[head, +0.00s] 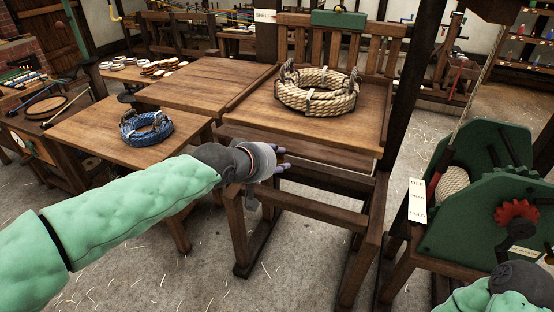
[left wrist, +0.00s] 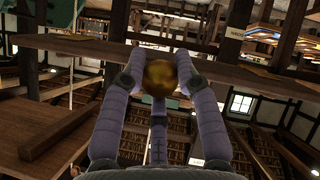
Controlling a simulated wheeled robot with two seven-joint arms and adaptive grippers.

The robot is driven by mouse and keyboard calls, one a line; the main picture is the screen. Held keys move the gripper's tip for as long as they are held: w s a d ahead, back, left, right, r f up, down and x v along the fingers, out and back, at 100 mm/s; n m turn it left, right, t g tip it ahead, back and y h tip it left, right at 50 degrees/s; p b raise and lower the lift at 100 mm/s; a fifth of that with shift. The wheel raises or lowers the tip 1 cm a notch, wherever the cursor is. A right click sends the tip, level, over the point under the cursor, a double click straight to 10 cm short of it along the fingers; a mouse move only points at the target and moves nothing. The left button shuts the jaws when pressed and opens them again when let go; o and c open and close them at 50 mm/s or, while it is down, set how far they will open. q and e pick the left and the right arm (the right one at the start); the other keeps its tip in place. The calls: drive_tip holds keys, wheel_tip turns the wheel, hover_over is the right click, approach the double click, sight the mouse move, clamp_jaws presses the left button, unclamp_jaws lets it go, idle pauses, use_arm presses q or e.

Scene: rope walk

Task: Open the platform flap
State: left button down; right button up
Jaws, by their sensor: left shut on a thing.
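The wooden platform (head: 345,127) stands in the middle of the head view with a tan rope coil (head: 312,101) on its top. A lower wooden board (head: 305,152) runs along its front; I cannot tell for sure which board is the flap. My left gripper (head: 281,164) is at this front edge. In the left wrist view its purple fingers (left wrist: 159,77) close around a round brass knob (left wrist: 160,75), with a wooden board edge (left wrist: 235,78) just beyond. The knob is hidden in the head view. Of my right arm only the sleeve and a dark wrist part show at the bottom right.
A blue rope coil (head: 146,127) lies on the table at left (head: 105,132). Another wooden top (head: 200,82) stands behind it. A green machine with a red gear (head: 517,212) and an OFF label (head: 417,200) stands close at the right. Floor (head: 190,275) is free in front.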

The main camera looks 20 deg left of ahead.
use_arm(q)
drive_tip(key=shift+f, duration=0.35)
drive_tip(key=c, duration=0.9)
unclamp_jaws()
drive_tip(key=shift+r, duration=0.15)
drive_tip(key=shift+s+r, duration=0.1)
drive_tip(key=shift+r, duration=0.05)
drive_tip(key=v, duration=1.1)
drive_tip(key=shift+s+r, duration=0.15)
drive_tip(key=shift+s, duration=0.2)
